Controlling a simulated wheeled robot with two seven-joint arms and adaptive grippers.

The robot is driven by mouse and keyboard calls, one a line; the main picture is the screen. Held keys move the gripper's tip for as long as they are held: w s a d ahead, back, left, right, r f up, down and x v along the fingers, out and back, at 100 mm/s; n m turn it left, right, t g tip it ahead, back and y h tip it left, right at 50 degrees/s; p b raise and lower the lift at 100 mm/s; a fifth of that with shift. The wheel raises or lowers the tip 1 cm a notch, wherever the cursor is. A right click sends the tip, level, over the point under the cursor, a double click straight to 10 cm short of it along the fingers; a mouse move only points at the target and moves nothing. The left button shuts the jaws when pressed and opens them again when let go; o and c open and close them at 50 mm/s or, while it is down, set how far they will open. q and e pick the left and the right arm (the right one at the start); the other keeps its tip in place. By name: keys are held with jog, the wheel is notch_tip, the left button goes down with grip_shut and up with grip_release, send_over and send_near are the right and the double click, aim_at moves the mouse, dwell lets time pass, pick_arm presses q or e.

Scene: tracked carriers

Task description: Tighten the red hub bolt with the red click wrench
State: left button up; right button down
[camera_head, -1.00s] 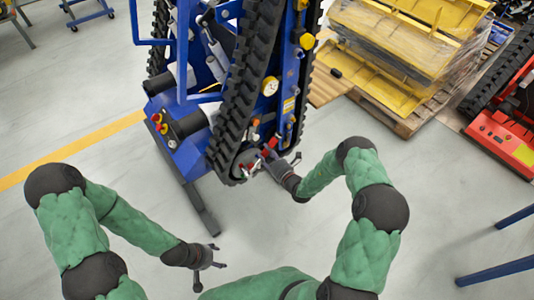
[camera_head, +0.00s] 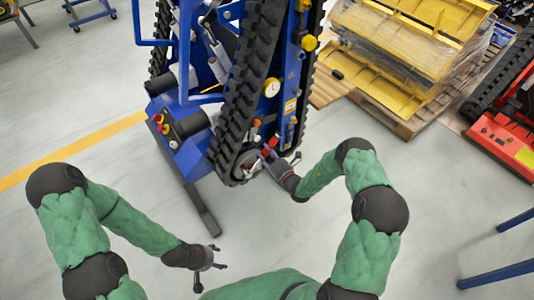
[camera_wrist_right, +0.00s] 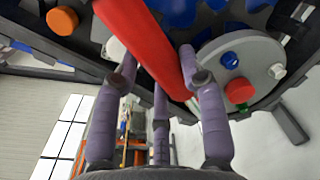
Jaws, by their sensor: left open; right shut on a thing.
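The red click wrench (camera_wrist_right: 150,45) runs diagonally through the right wrist view. My right gripper (camera_head: 274,158) is shut on it beside the lower end of the track; the fingers (camera_wrist_right: 165,85) surround the red shaft in the wrist view. The wrench's ends are not clear. The red hub bolt (camera_wrist_right: 240,90) sits on a round grey hub (camera_wrist_right: 262,62), to the right of the wrench in the wrist view. The hub also shows inside the track's lower end in the head view (camera_head: 245,166). Whether the wrench touches the bolt cannot be told. My left gripper (camera_head: 211,270) is open and empty above the floor.
An orange cap (camera_wrist_right: 62,20) is nearby. The blue carrier (camera_head: 190,150) has black tracks (camera_head: 238,105). Yellow panels (camera_head: 395,60) are stacked at right. The floor around my left gripper is clear.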

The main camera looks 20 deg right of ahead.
jog(key=shift+w+a, duration=0.1)
jog(key=shift+w, duration=0.35)
dwell(0.7)
dwell(0.5)
jog(key=c, duration=1.5)
grip_release()
grip_shut()
